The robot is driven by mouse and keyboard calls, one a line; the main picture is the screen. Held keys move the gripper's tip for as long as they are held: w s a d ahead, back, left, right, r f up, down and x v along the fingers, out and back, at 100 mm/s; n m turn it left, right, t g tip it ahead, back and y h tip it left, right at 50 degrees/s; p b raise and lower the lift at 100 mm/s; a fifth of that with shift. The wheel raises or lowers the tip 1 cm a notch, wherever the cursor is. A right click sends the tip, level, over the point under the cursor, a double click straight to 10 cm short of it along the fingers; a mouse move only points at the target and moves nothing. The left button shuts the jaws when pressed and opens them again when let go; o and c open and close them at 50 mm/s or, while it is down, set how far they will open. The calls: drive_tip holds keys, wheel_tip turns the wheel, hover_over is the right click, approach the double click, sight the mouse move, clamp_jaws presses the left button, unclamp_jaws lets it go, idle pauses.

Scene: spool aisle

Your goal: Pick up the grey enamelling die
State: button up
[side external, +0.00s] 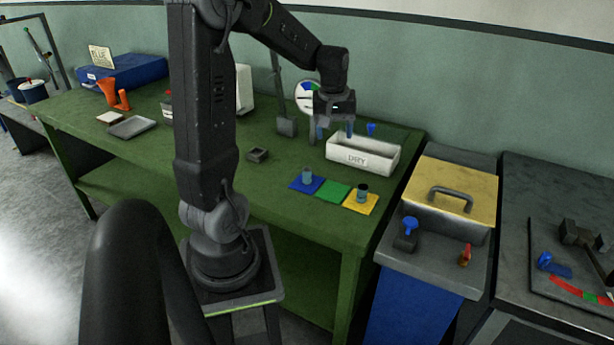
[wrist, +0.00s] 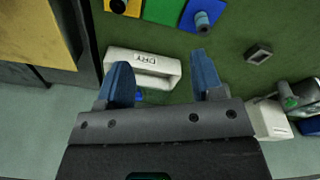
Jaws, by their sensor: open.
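A small dark grey square block with a hollow in its top, which looks like the enamelling die (side external: 257,155), sits on the green table (side external: 225,185) left of the coloured mats. In the wrist view the die (wrist: 259,53) lies to the right, outside my jaws. My gripper (side external: 335,129) is open, its two blue fingers pointing down above the back of the table near the white DRY tray (side external: 345,157). In the wrist view my gripper (wrist: 160,65) has the DRY tray (wrist: 118,56) beyond its fingertips, with nothing held between them.
Blue (side external: 298,185), green (side external: 333,192) and yellow (side external: 356,206) mats lie at the front right; small cylinders stand on the blue and yellow ones. A dark upright tool (side external: 286,126) stands behind the die. Table around the die is clear.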

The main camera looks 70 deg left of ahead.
sight(307, 169)
drive_tip(key=s+a+f+n+g+h, duration=0.1)
drive_tip(key=s+a+f+n, duration=0.4)
drive_tip(key=a, duration=0.5)
drive_tip(key=f, duration=0.9)
drive_tip(key=shift+w+a, duration=0.1)
drive_tip(key=shift+w, duration=0.2)
drive_tip(key=shift+w+a+f, duration=0.1)
drive_tip(key=shift+w+f, duration=0.05)
drive_tip(key=shift+f, duration=1.35)
drive_tip(key=shift+w+a+f, duration=0.1)
drive_tip(key=shift+f, duration=1.4)
drive_tip(key=c, duration=1)
